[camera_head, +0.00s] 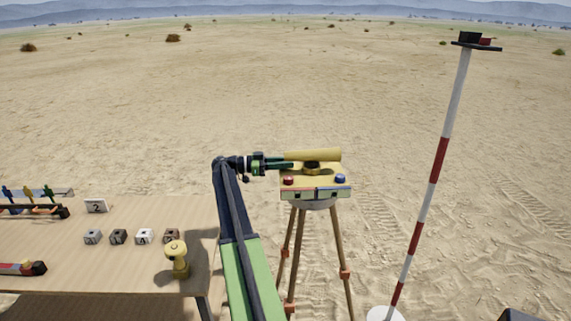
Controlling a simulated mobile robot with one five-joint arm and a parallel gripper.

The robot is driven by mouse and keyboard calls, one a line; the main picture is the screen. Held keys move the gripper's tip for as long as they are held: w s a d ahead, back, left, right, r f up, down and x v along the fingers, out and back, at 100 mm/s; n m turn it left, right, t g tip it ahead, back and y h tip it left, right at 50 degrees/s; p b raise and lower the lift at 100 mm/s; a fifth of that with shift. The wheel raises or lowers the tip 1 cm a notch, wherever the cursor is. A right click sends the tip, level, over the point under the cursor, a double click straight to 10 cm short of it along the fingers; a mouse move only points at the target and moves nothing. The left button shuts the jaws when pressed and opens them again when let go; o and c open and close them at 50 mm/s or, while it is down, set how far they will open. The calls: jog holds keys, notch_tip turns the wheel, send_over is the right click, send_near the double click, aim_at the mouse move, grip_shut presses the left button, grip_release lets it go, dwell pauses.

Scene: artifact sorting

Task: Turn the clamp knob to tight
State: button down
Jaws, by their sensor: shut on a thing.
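A yellow surveying instrument stands on a tripod (299,240) just right of centre. It has a yellow tube (325,155) on top and a pale box body (316,192). A dark round knob (312,168) sits under the tube and seems to be the clamp knob; its setting cannot be read. A red knob (288,181) and a blue knob (340,178) sit on the body's front corners. My gripper (290,163) comes in level from the left, under the tube's left end. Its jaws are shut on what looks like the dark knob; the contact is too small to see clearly.
A wooden table (120,268) at left holds several small blocks (118,237), a yellow knobbed object (176,259), a red and black tool (22,268) and a rack (35,205). A red-and-white pole (439,160) leans at right. Open sand lies behind.

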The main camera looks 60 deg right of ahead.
jog(key=shift+m+g+y, duration=1)
jog(key=shift+m+y, duration=0.2)
jog(key=shift+y, duration=0.4)
jog(key=c, duration=1.2)
grip_release()
jog(key=shift+o, duration=0.2)
